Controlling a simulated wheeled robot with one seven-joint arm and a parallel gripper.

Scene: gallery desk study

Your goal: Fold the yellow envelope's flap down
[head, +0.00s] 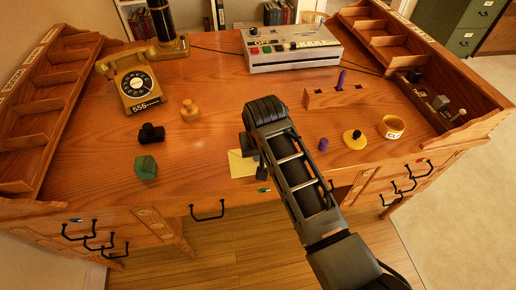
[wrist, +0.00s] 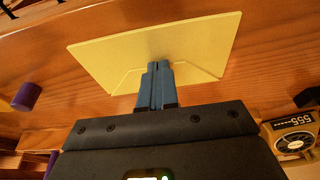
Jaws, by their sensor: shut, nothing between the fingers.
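The yellow envelope (head: 241,165) lies on the desk near its front edge, partly hidden by my arm in the head view. In the wrist view the envelope (wrist: 150,45) fills the upper middle, with faint crease or edge lines on its near part. I cannot tell from these lines how far the flap stands up. My gripper (wrist: 158,66) is shut and empty, its blue-grey fingertips overlapping the envelope's near part in the picture. Whether they touch the paper is not clear. In the head view my gripper (head: 258,160) is at the envelope's right side, mostly hidden.
A green block (head: 146,167), a black stamp-like object (head: 151,134) and a yellow knob (head: 190,110) stand to the left. A phone (head: 138,88) stands back left.

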